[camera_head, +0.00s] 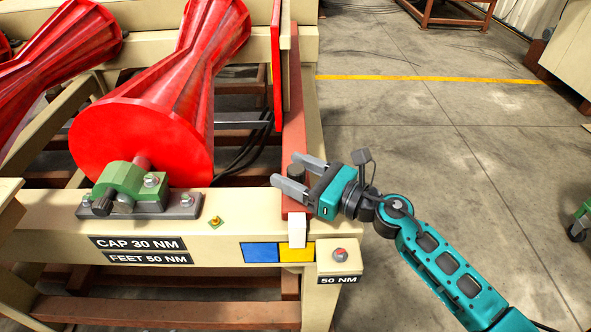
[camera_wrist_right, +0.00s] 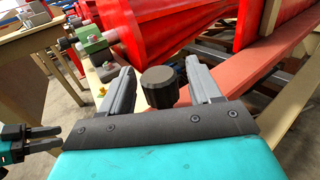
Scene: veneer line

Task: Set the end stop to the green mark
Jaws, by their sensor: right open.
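The end stop is a long red bar (camera_head: 293,130) on the frame's right side, with a black knob (camera_head: 296,172) on it and a white pointer (camera_head: 297,230) at its near end. The pointer stands over the yellow mark (camera_head: 297,252), with the blue mark (camera_head: 260,252) to its left. I see no green mark in view. My right gripper (camera_head: 292,172) is open, with its fingers on either side of the knob. In the right wrist view the knob (camera_wrist_right: 158,87) stands between the fingertips with gaps. What looks like my left gripper (camera_wrist_right: 50,131) shows at that view's left edge.
Large red rollers (camera_head: 145,135) lie left of the bar. A green bearing block (camera_head: 125,185) carries one on the cream beam (camera_head: 60,212).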

